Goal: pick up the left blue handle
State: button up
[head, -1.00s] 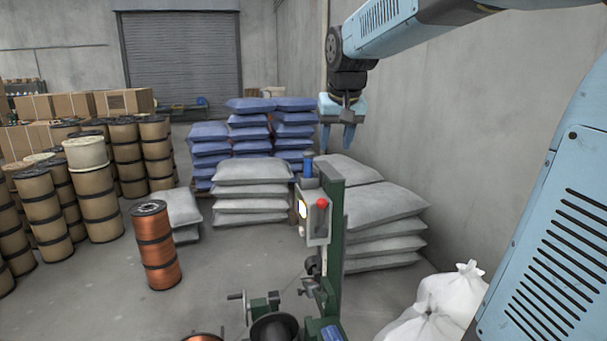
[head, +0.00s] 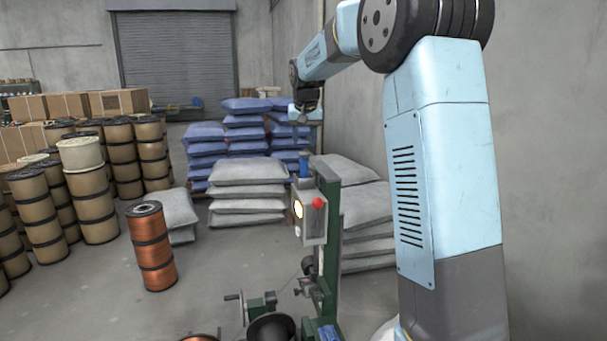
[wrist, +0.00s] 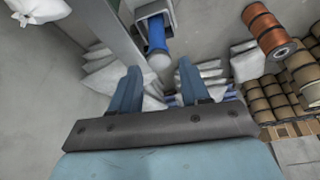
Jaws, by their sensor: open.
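A blue handle (head: 304,164) stands upright at the top of the green machine post, left of it, above a grey control box. In the wrist view the blue handle (wrist: 156,36) sits in a grey bracket, its pale round end showing just beyond the gap between my fingertips. My gripper (wrist: 159,67) is open, its two blue fingers apart with nothing between them. In the head view my gripper (head: 305,128) hangs above the handle; its fingers are hard to make out against the blue sacks. Another blue part (head: 328,333) shows low on the machine.
The green post (head: 330,240) carries a control box (head: 309,217) with a red button. Grey sacks (head: 248,172) and blue sacks (head: 245,134) are stacked behind. A concrete wall (head: 545,150) is at right.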

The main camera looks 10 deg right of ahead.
aim_at(304, 159)
jog(key=x, duration=1.1)
jog(key=shift+w+d, duration=0.1)
jog(key=shift+d, duration=0.1)
jog(key=shift+c, duration=0.4)
jog(key=c, duration=0.7)
